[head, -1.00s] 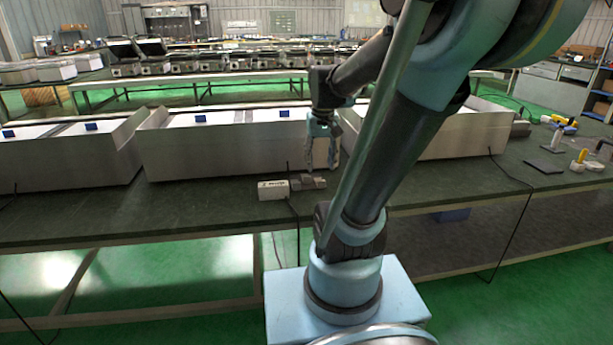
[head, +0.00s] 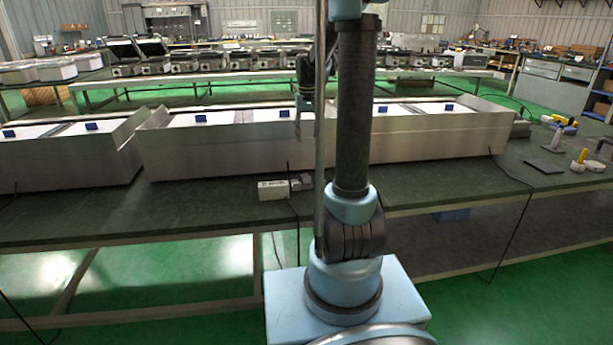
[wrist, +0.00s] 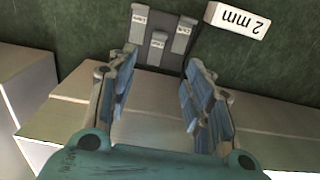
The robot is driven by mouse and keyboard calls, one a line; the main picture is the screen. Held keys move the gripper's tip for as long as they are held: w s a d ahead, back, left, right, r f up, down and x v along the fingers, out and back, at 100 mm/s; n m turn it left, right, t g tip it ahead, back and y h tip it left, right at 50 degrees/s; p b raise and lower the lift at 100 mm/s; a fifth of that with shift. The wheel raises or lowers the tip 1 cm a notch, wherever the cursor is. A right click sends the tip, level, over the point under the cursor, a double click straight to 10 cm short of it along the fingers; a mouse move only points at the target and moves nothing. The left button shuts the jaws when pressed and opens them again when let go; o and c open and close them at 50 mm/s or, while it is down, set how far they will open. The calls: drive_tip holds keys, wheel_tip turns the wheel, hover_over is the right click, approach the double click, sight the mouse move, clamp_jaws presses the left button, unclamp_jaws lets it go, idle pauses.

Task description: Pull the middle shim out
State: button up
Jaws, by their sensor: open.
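Three small light-grey labelled shims stand in a dark holder block (wrist: 172,61) in the wrist view: a left shim (wrist: 138,22), the middle shim (wrist: 157,46) and a right shim (wrist: 184,34). The middle one sits nearer my gripper than the other two. My gripper (wrist: 160,72) is open and empty, its fingers either side of the line to the holder. In the head view my gripper (head: 302,108) is raised above and behind the holder (head: 302,183). The shims are too small to tell apart there.
A white "2 mm" block (wrist: 238,20) stands beside the holder; it also shows in the head view (head: 273,190). Long metal-sided trays (head: 220,155) line the green bench (head: 120,210) behind. Hand tools (head: 582,158) lie at the far right. A cable hangs over the bench edge near the block.

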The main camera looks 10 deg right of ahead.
wheel_tip(320, 180, down, 18)
drive_tip(key=shift+w+r, duration=0.1)
drive_tip(key=shift+r, duration=0.15)
idle(0.6)
clamp_jaws()
